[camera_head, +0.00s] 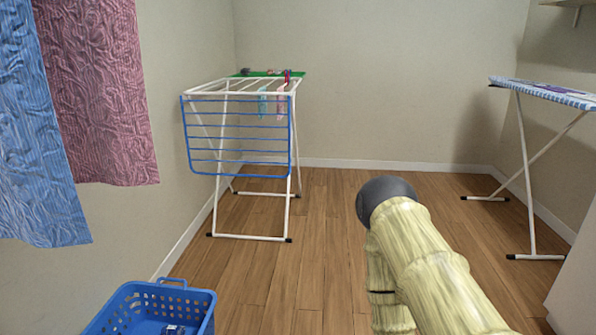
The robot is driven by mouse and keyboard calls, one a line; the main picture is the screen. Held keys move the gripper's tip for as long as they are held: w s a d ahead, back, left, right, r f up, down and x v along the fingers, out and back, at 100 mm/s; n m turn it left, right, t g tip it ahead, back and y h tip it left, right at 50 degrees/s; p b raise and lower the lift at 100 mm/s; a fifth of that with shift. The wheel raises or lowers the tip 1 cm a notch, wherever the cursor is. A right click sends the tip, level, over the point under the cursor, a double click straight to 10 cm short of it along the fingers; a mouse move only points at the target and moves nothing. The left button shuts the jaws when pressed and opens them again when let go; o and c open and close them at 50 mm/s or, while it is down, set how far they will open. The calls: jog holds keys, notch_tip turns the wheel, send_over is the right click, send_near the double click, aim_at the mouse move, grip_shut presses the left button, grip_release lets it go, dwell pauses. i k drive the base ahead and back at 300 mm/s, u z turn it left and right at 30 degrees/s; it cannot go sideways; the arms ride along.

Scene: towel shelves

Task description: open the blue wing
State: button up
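The blue wing (238,150) is a frame of several thin blue rods. It hangs down, nearly vertical, from the near edge of the white drying rack (250,238). The rack stands on the floor at the left wall, near the back of the room. My arm, with a pale yellow-green bamboo-like surface and a dark rounded end, reaches in from the lower right. It is well apart from the rack and to its right. My gripper's fingers do not show.
A green item (262,74) and small cloths lie or hang on the rack's top. A blue basket (140,294) is at the lower left. Blue (38,140) and pink towels (98,90) hang at left. An ironing board (545,93) stands at right. The middle floor (325,215) is clear.

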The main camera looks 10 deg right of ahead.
aim_at(288, 102)
jog(key=z, duration=0.25)
jog(key=i, duration=0.55)
jog(key=u, duration=0.5)
jog(key=i, duration=0.8)
jog(key=u, duration=0.95)
